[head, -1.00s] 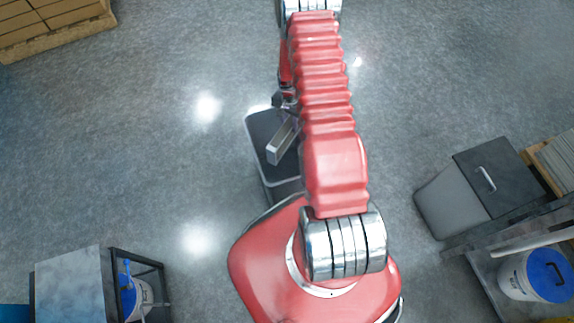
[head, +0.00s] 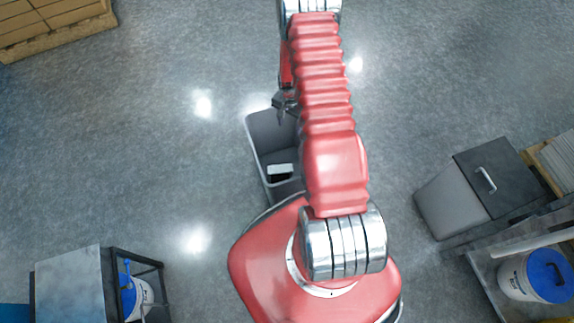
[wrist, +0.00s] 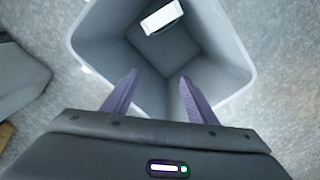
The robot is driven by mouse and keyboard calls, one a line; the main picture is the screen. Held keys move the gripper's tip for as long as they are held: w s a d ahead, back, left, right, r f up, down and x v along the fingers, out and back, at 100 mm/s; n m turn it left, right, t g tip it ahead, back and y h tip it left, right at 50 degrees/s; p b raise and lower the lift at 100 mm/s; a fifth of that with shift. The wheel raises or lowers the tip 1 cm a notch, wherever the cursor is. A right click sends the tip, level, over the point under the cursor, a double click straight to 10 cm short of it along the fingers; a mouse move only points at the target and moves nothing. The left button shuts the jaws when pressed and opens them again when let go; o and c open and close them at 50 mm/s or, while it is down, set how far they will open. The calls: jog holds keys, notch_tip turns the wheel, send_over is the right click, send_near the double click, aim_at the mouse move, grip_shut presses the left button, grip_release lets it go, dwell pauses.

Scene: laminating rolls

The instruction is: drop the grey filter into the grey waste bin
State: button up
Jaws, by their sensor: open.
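The grey waste bin (head: 255,143) stands open-topped on the floor, left of my red arm in the head view; the arm hides its right side. It also fills the middle of the wrist view (wrist: 95,53). The filter (head: 280,170) is down inside the bin, near its lower end in the head view. In the wrist view the filter (wrist: 162,17) shows as a pale block by the bin's far wall. My gripper (wrist: 158,82) is open and empty above the bin opening, apart from the filter. In the head view my gripper (head: 283,108) is partly hidden by the arm.
A lidded grey container (head: 455,195) stands at the right, beside a shelf with a blue-lidded bucket (head: 537,275). A metal-topped stand (head: 72,285) is at lower left and stacked boxes (head: 55,20) at upper left. The floor between is clear.

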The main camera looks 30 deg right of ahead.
notch_tip(320, 180, up, 14)
jog(key=shift+f, duration=0.15)
dwell(0.7)
dwell(0.9)
jog(key=s+a+r+n+g, duration=0.1)
jog(key=s+a+r+n, duration=0.15)
jog(key=s, duration=0.35)
jog(key=s+a+r+n+t, duration=0.2)
jog(key=a+r, duration=0.5)
jog(key=r, duration=0.5)
jog(key=s+a+r+n+t, duration=0.2)
jog(key=s+a+r+n, duration=0.3)
jog(key=r, duration=0.7)
jog(key=s+a+r+n+t, duration=0.2)
jog(key=s+a+r, duration=0.5)
jog(key=r, duration=0.5)
jog(key=shift+s+a+n+t, duration=0.25)
jog(key=shift+a+n, duration=0.5)
jog(key=shift+a, duration=0.4)
